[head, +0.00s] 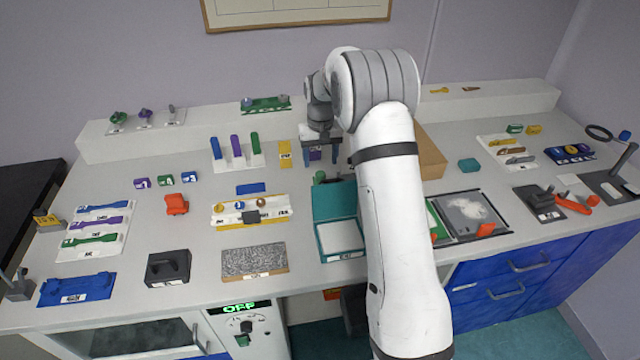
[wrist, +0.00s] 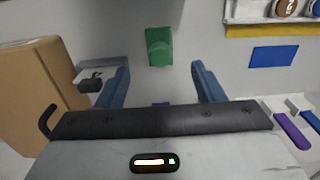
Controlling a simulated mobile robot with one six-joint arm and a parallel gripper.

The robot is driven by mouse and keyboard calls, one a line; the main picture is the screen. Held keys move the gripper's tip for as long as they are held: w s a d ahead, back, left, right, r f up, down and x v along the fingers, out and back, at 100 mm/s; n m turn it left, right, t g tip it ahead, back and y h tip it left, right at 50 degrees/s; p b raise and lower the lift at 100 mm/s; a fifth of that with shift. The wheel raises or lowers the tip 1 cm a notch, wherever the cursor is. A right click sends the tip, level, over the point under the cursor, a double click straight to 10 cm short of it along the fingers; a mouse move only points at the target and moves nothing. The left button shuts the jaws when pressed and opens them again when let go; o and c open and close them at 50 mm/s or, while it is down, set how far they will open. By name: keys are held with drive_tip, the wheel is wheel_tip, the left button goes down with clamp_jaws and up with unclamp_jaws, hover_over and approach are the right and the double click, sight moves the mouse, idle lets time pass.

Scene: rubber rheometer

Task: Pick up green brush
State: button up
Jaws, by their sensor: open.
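A green handle (head: 255,143) also stands upright in a white rack (head: 240,163) beside purple and blue ones. I cannot tell which green thing is the brush. My gripper is open, with nothing held.
A cardboard box (wrist: 28,100) stands to one side of my gripper, partly behind my arm in the head view (head: 432,155). A teal open box (head: 338,255) is in front.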

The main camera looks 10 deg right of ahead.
sight(321, 173)
drive_tip(key=shift+w+f, duration=0.2)
drive_tip(key=shift+f, duration=0.7)
wheel_tip(321, 173, down, 7)
drive_tip(key=shift+s+r+p, duration=0.1)
drive_tip(key=shift+p, duration=1)
drive_tip(key=shift+c, duration=0.4)
drive_tip(key=c, duration=1.1)
wheel_tip(321, 173, up, 10)
drive_tip(key=shift+r+b, duration=0.1)
drive_tip(key=shift+b, duration=0.95)
drive_tip(key=o, duration=0.6)
drive_tip(key=shift+c, duration=0.2)
drive_tip(key=c, duration=0.3)
